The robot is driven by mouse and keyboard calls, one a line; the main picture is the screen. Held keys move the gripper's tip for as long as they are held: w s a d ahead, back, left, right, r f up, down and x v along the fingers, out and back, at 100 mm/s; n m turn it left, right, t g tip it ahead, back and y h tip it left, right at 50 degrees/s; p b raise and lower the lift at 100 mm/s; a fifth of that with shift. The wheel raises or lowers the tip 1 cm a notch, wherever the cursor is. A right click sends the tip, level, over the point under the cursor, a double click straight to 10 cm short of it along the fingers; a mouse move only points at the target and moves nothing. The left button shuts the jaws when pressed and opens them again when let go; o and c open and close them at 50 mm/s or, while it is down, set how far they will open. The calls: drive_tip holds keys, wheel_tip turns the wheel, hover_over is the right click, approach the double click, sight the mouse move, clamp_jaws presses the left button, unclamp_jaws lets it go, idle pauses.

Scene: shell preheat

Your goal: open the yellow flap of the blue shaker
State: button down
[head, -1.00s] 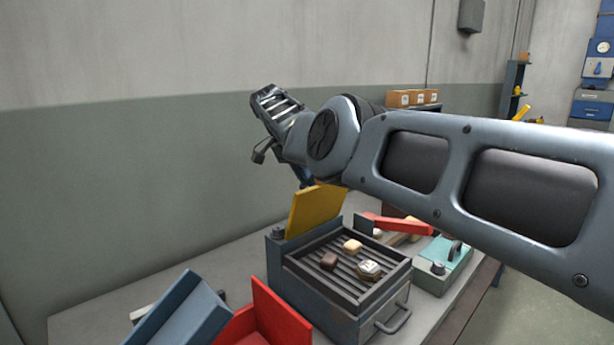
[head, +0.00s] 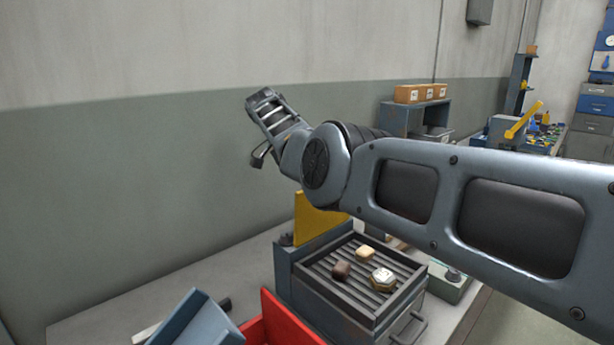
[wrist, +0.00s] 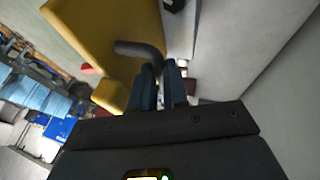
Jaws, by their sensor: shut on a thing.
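The blue shaker (head: 283,268) is a slate-blue box on the bench in the head view, with a dark ribbed tray (head: 330,285) on top. Its yellow flap (head: 316,222) stands raised at the back of the tray, its upper right hidden by my arm. In the wrist view the flap is the large yellow panel (wrist: 105,35), with a dark bent handle (wrist: 143,49) on it. My gripper (wrist: 164,80) has its narrow fingers close together at the handle's end, shut on it. The exact contact is hard to see.
A red panel (head: 285,322) and a blue tilted box (head: 197,322) stand at the front left. A teal box (head: 452,283) is partly behind my arm. The wall is close behind the bench.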

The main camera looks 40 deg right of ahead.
drive_tip(key=shift+a+f, duration=0.1)
drive_tip(key=shift+f, duration=0.5)
drive_tip(key=c, duration=1.4)
unclamp_jaws()
drive_tip(key=shift+c, duration=0.2)
drive_tip(key=o, duration=0.3)
drive_tip(key=shift+w+r, duration=0.15)
drive_tip(key=shift+r, duration=0.05)
drive_tip(key=shift+r, duration=0.1)
